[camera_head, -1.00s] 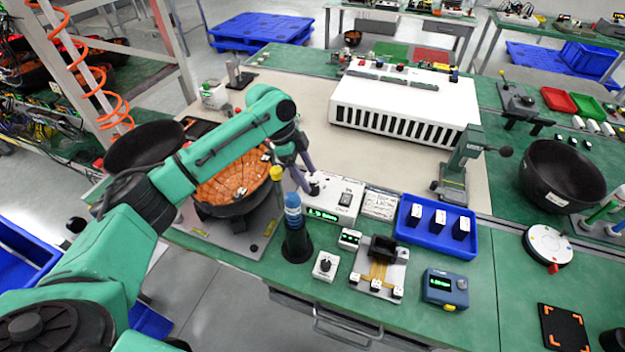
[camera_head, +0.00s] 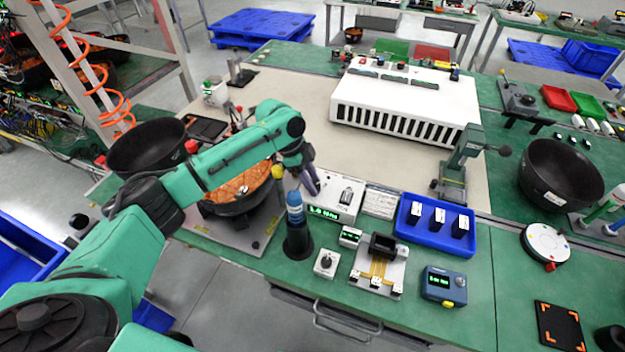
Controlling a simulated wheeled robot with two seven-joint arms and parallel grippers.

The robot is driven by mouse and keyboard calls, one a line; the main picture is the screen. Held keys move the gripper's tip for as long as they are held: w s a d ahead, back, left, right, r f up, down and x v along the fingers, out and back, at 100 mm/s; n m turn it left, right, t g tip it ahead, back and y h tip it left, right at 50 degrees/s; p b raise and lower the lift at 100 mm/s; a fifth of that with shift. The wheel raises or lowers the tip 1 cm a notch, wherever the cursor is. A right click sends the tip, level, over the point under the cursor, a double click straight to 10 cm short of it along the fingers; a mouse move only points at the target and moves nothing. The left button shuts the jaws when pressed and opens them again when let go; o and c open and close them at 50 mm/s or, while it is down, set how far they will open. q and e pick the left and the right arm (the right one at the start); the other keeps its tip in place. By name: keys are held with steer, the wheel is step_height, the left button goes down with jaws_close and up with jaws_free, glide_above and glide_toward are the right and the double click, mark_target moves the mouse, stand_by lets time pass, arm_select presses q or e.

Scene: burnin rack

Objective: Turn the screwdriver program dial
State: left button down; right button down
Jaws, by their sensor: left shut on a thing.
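A white screwdriver controller box (camera_head: 350,213) with a lit green display (camera_head: 323,213) stands near the front edge of the green bench. The display digits are too small to read surely. My left gripper (camera_head: 314,188) reaches down onto the left part of the box's top. Its dark fingers are shut on the program dial there, which they mostly hide. The blue-handled screwdriver (camera_head: 294,207) stands upright in a black holder (camera_head: 298,243) just in front of the box. My right gripper is not in view.
A small white box with a black knob (camera_head: 326,262), a fixture plate (camera_head: 375,280) and a blue tray (camera_head: 405,231) holding black parts sit to the front and right. A black bowl of orange parts (camera_head: 238,208) lies left, beneath my left arm.

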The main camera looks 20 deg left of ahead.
arm_select(q)
steer(key=n+t+p, duration=0.1)
steer(key=n+p, duration=0.1)
steer(key=p, duration=0.1)
steer(key=n+p, duration=0.2)
steer(key=p, duration=0.1)
steer(key=shift+s+r+n+t, duration=0.1)
steer(key=shift+r+n+t, duration=0.2)
steer(key=shift+r+t, duration=0.1)
steer(key=shift+f+n+t+y+p, duration=0.2)
steer(key=shift+n+t+y+p, duration=0.35)
steer(key=shift+n+p, duration=1.1)
steer(key=shift+c, duration=2.3)
jaws_free()
steer(key=shift+f, duration=0.1)
steer(key=shift+s, duration=0.1)
steer(key=b+v, duration=0.1)
steer(key=v, duration=1.3)
steer(key=shift+r+b, duration=0.35)
